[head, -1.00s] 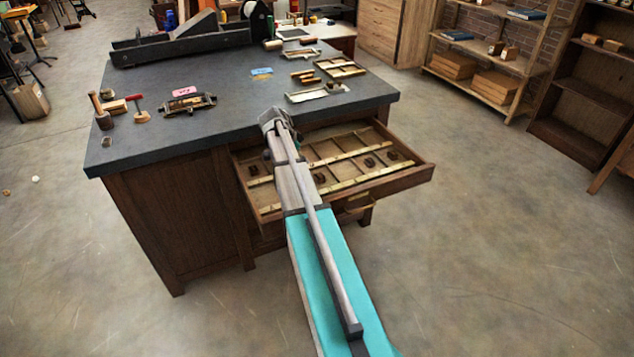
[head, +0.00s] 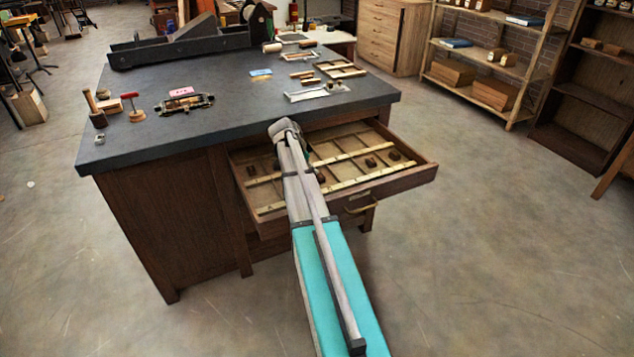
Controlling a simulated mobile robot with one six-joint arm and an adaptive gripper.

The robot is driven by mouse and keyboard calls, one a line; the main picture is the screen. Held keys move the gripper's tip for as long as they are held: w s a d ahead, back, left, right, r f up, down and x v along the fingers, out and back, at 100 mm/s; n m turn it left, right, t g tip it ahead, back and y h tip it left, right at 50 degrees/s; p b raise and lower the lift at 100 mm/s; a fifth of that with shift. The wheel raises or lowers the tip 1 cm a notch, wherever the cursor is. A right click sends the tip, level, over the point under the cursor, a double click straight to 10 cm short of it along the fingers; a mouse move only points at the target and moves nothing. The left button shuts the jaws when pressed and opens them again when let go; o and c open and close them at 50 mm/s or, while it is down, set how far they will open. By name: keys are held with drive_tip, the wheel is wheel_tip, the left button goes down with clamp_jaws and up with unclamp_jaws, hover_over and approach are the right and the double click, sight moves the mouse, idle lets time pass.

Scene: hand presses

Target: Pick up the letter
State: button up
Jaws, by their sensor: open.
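Several small dark brown letter blocks lie in the compartments of the open drawer (head: 405,176). One letter block (head: 371,162) and another letter block (head: 393,155) are in the right part of the drawer. Another letter block (head: 251,171) is in the left part. I cannot tell which one is the letter meant, and no face can be read. My gripper (head: 284,126) is over the back of the drawer, by the table's front edge. My own arm hides its fingers and part of the drawer's middle. No held thing shows.
The drawer sticks out from the dark-topped table (head: 230,110). On the top are a composing frame (head: 185,101), a red-handled tool (head: 133,106), a mallet (head: 96,108), trays (head: 318,91) and a press (head: 185,42). Open floor lies around the table, with shelves (head: 490,75) at back right.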

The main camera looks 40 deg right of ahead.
sight(319, 175)
idle(0.3)
drive_tip(key=b+x, duration=0.2)
drive_tip(key=x, duration=0.1)
drive_tip(key=shift+s+a+f+b, duration=0.1)
drive_tip(key=shift+s+a+b, duration=0.05)
drive_tip(key=shift+s+b, duration=0.15)
drive_tip(key=shift+b+x, duration=0.95)
drive_tip(key=shift+x, duration=0.1)
drive_tip(key=shift+c, duration=0.2)
drive_tip(key=c, duration=0.9)
